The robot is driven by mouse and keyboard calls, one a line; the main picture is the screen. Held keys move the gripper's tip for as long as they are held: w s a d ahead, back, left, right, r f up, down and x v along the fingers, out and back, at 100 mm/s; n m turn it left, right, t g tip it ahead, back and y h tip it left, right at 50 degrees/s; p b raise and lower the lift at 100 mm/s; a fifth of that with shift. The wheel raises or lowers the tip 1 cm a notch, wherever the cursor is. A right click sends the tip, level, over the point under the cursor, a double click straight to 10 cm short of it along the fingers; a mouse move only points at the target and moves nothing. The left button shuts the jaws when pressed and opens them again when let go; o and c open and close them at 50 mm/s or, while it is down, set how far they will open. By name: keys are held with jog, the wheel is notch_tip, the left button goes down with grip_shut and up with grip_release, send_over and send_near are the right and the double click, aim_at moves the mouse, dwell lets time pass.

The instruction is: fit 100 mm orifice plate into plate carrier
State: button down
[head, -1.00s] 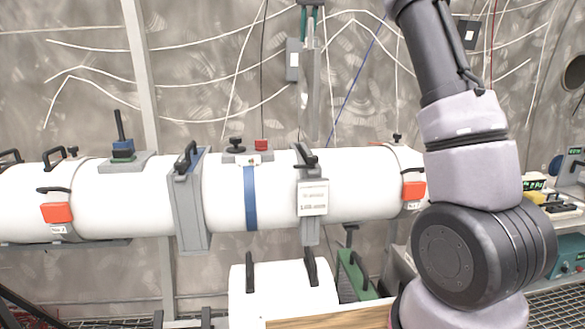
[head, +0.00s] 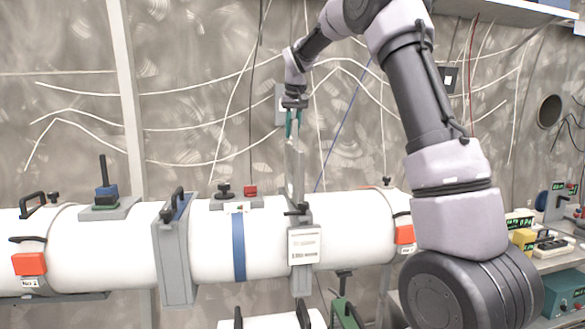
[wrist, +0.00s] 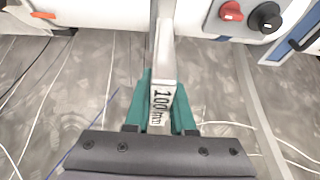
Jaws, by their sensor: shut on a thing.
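My gripper (head: 293,123) is shut on the 100 mm orifice plate (head: 296,170), a flat grey plate seen nearly edge-on in the head view. The teal fingers grip its upper end, and the plate hangs upright below them. In the wrist view the plate's end (wrist: 162,98), marked "100mm", sits between the fingers (wrist: 160,112). The plate carrier (head: 301,280), a grey flange with a white label, stands on the white pipe directly below. The plate's lower end meets the carrier's top in the head view; I cannot tell whether it is inside the slot.
The white pipe (head: 345,235) runs across the view. A black knob (head: 223,190) and a red knob (head: 250,190) stand left of the plate. A second grey flange (head: 176,255) is farther left. Instruments (head: 548,243) sit on a bench at right. Space above the pipe is open.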

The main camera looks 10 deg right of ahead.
aim_at(293, 166)
notch_tip(293, 166, down, 12)
jog(key=shift+f, duration=0.1)
dwell(0.4)
